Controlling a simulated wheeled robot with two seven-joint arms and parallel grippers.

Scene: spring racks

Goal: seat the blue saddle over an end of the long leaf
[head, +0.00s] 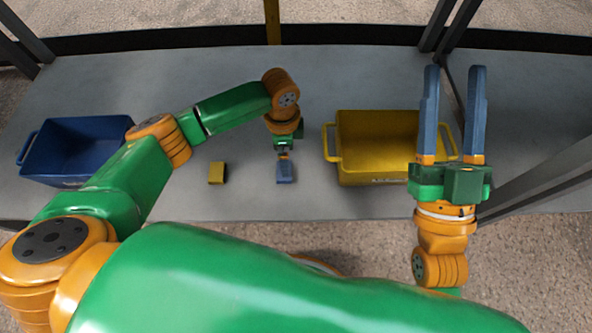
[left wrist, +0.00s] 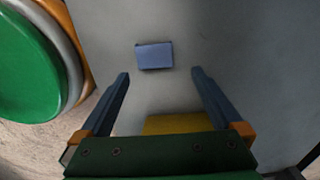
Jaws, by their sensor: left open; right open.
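The blue saddle (head: 286,175) appears as a small blue block on the grey table, just under my left gripper (head: 284,157) in the head view. In the left wrist view the saddle (left wrist: 154,56) lies just past the fingertips of my left gripper (left wrist: 160,72), apart from both fingers. The left gripper points down, is open and empty. My right gripper (head: 455,70) is open and empty at the right, beside the yellow crate. I cannot make out the long leaf in either view.
A small yellow block (head: 217,173) lies left of the saddle. A blue crate (head: 98,122) stands at far left, a yellow crate (head: 380,178) to the saddle's right. Dark posts rise at the right (head: 459,27). The table (head: 250,205) is bare around both blocks.

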